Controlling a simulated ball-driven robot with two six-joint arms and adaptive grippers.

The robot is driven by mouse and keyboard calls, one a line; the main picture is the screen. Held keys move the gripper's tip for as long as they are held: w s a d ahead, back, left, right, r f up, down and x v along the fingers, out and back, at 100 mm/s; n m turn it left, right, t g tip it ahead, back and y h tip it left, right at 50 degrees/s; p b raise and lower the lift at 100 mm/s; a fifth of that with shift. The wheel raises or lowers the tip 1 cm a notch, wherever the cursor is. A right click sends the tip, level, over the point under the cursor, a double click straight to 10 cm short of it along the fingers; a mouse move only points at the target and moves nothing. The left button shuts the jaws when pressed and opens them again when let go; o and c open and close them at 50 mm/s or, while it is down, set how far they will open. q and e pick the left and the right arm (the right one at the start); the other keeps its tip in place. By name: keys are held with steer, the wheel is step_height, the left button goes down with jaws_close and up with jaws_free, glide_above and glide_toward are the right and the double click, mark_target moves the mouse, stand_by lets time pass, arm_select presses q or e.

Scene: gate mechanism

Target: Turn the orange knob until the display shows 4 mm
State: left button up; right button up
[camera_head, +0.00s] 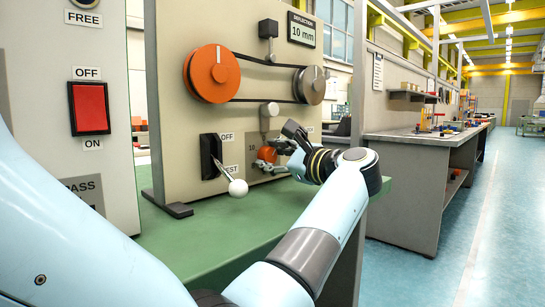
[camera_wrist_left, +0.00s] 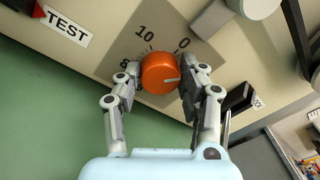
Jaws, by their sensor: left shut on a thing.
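The small orange knob (camera_head: 268,154) sits low on the beige panel, partly hidden by the gripper in the head view. The left wrist view shows the knob (camera_wrist_left: 160,72) on a grey dial plate with 10, 0 and a partly hidden 8. My left gripper (camera_head: 271,160) is shut on the knob, with one finger on each side, as the left wrist view also shows (camera_wrist_left: 162,80). The deflection display (camera_head: 302,30) reads 10 mm. My right gripper is not in view.
A large orange pulley (camera_head: 212,73) and a grey pulley (camera_head: 310,85) carry a dark belt above the knob. A lever with a white ball (camera_head: 238,188) stands close left of the gripper. A red switch (camera_head: 89,108) is further left. The green bench top (camera_head: 215,235) is clear.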

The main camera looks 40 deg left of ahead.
arm_select(q)
steer(key=c, duration=0.3)
